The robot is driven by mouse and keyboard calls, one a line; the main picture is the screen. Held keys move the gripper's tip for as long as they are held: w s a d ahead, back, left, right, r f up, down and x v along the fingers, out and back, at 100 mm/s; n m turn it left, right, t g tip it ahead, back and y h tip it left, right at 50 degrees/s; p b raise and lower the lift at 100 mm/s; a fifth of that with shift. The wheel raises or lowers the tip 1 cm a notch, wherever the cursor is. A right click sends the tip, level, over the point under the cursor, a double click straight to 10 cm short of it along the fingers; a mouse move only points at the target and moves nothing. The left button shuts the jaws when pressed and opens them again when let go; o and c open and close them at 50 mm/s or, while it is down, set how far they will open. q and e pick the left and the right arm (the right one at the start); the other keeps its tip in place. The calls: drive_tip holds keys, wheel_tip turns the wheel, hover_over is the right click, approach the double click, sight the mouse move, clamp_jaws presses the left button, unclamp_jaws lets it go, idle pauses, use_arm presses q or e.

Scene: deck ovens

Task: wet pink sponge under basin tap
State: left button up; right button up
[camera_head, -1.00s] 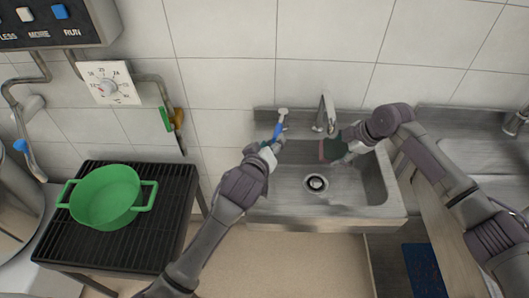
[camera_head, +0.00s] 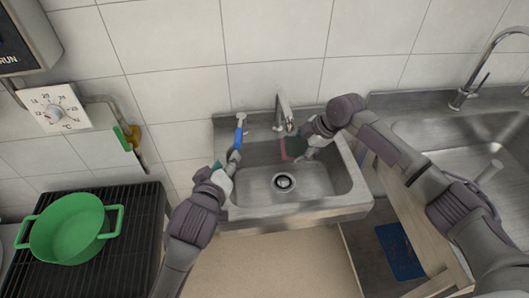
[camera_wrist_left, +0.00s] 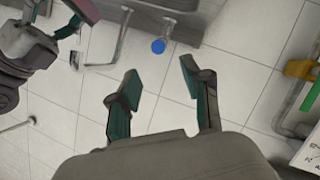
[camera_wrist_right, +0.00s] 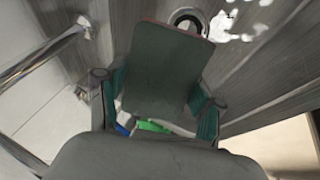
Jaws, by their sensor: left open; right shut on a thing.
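The pink sponge (camera_head: 292,149) is in my right gripper (camera_head: 308,148), shut on it over the basin (camera_head: 330,200). In the head view it sits just below the spout of the tap (camera_head: 284,112). In the right wrist view the sponge (camera_wrist_right: 165,75) shows a broad grey-green face with a thin pink edge. White patches show beside the drain there; I cannot tell whether they are water. The tap's blue lever (camera_head: 239,137) stands at the basin's left back. My left gripper (camera_head: 231,163) is open and empty, just in front of the lever; its blue end (camera_wrist_left: 158,46) appears ahead of the parted fingers.
A green pot (camera_head: 68,228) stands on the black grate (camera_head: 140,235) at the left. A second sink (camera_head: 470,145) with a tall tap (camera_head: 462,95) is on the right. A dial (camera_head: 54,109) and a green-and-yellow valve (camera_head: 130,137) are on the tiled wall.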

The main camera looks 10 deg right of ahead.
use_arm(q)
drive_tip(key=shift+c, duration=0.3)
drive_tip(key=c, duration=0.5)
drive_tip(key=shift+f, duration=0.15)
drive_tip(key=c, duration=0.3)
drive_tip(key=shift+f+h, duration=0.35)
drive_tip(key=shift+h, duration=0.05)
clamp_jaws()
drive_tip(key=w+a+f+n+t+h, duration=0.1)
drive_tip(key=w+a+n+t+h, duration=0.1)
drive_tip(key=a+n, duration=0.55)
approach(239, 129)
drive_tip(key=w+a, duration=0.4)
drive_tip(key=shift+w, duration=0.4)
drive_tip(key=d, duration=0.2)
drive_tip(key=shift+s+d+f, duration=0.3)
drive_tip(key=shift+s+f, duration=0.1)
drive_tip(key=shift+s+d, duration=0.15)
drive_tip(key=shift+d, duration=0.45)
